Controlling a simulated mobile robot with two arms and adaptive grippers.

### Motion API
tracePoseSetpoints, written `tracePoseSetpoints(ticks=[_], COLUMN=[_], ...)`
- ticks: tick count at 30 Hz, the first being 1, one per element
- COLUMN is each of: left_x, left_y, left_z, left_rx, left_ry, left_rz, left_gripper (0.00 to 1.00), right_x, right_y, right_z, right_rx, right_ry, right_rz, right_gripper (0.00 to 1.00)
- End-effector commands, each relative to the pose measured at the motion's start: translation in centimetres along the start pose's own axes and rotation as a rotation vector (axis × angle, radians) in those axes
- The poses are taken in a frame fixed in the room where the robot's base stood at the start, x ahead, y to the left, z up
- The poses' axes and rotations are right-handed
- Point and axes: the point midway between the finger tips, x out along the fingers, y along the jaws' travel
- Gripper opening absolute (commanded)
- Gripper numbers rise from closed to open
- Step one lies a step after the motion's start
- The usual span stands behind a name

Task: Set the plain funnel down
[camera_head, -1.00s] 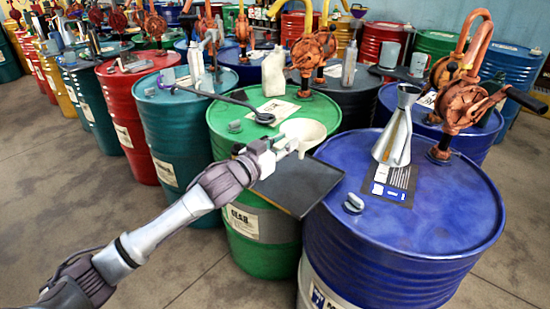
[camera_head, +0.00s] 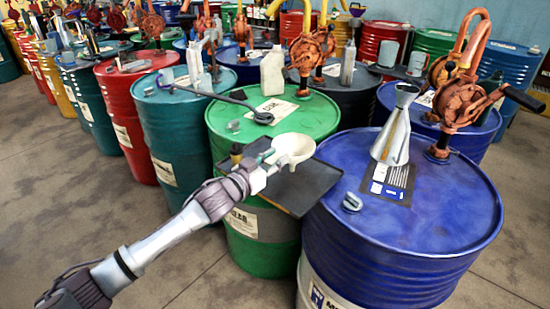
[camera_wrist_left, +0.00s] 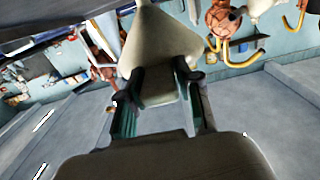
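The plain funnel (camera_head: 294,147) is cream white with a wide round bowl. My left gripper (camera_head: 268,163) is shut on its near side and holds it over the black tray (camera_head: 318,188) at the front of the green drum. I cannot tell whether the funnel's lower end touches the tray. In the left wrist view, the funnel (camera_wrist_left: 162,38) fills the upper middle, with a part of it between the two fingers of my left gripper (camera_wrist_left: 158,86). My right gripper is not in view.
A metal funnel-topped can (camera_head: 395,138) stands on the blue drum (camera_head: 440,215) at right, near an orange hand pump (camera_head: 458,105). A small dark yellow-topped item (camera_head: 237,152) is left of the funnel. A dark dipper (camera_head: 262,117) and white jug (camera_head: 273,75) are on the green drum (camera_head: 310,113).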

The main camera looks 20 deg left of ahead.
Motion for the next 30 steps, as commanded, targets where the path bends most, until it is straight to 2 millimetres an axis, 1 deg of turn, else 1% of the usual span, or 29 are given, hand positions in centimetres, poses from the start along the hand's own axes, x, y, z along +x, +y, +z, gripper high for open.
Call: tracePoseSetpoints(ticks=[1,3,10,14,17,20,24,27,30], left_x=[0.0,0.0,0.0,-0.1,-1.5,-3.5,-6.7,-8.7,-10.2], left_y=[0.0,0.0,0.0,0.0,-0.1,0.0,0.0,0.0,0.0], left_z=[0.0,0.0,0.0,-0.4,-0.1,0.0,0.0,0.0,-0.1], left_rx=[0.000,0.000,0.000,0.000,0.000,0.002,0.000,-0.001,-0.001], left_ry=[0.000,0.000,0.000,0.000,-0.002,-0.004,-0.004,-0.004,-0.003], left_rz=[0.000,0.000,0.000,0.000,0.000,0.001,0.001,0.000,0.000], left_gripper=[0.46,0.55,0.55,0.55,0.55,0.55,0.55,0.55,0.55], right_x=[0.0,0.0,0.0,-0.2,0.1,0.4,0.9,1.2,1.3], right_y=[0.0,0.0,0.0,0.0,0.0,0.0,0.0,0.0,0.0], right_z=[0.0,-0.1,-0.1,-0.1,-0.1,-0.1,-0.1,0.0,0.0], right_rx=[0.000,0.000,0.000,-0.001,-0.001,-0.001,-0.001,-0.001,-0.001], right_ry=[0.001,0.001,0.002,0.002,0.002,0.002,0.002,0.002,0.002], right_rz=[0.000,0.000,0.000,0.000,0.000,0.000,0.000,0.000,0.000], right_gripper=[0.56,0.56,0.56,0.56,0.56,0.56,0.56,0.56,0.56])
